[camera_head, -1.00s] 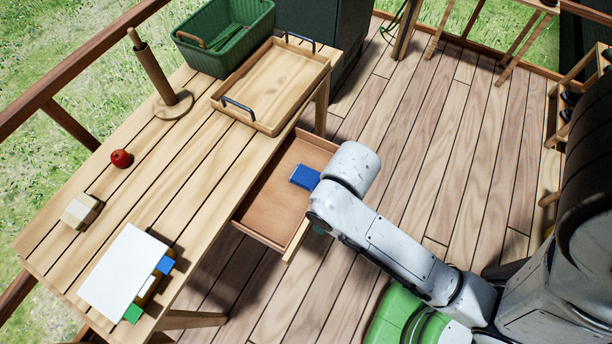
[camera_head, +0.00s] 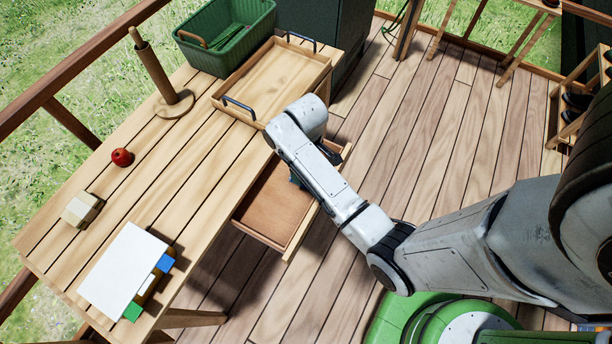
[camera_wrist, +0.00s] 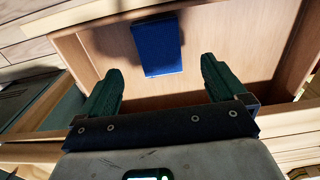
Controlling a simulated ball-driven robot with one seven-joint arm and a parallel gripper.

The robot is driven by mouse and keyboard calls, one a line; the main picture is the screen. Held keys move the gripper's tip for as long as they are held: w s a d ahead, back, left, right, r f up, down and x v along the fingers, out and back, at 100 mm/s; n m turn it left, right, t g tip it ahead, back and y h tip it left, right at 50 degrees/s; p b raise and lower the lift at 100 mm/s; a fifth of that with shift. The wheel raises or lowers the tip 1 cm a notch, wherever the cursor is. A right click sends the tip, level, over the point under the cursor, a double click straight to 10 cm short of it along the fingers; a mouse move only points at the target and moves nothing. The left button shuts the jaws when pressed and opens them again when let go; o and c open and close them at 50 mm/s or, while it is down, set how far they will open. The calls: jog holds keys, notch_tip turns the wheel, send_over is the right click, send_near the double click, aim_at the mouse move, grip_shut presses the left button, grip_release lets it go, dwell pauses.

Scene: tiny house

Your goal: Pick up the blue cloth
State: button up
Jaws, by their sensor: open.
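The blue cloth (camera_wrist: 159,47) lies in the open drawer as a small folded rectangle in the wrist view. It is near the drawer's middle, ahead of my fingertips and roughly between their lines. My gripper (camera_wrist: 160,80) is open, with its two dark green fingers apart and nothing between them. The fingers do not appear to touch the cloth. In the head view my arm reaches over the drawer (camera_head: 267,209) and hides the cloth and most of the gripper.
The drawer extends from the wooden table (camera_head: 190,150). On the table are a wooden tray (camera_head: 240,123), a green basket (camera_head: 215,62), a wooden post holder (camera_head: 172,104), a red apple (camera_head: 122,157), a beige block (camera_head: 80,210) and a white board (camera_head: 120,268).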

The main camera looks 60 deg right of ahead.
jog(key=shift+w+f, duration=0.1)
jog(key=shift+f, duration=3.1)
jog(key=shift+c, duration=0.3)
jog(key=c, duration=1.2)
jog(key=shift+o, duration=0.2)
jog(key=shift+r, duration=0.15)
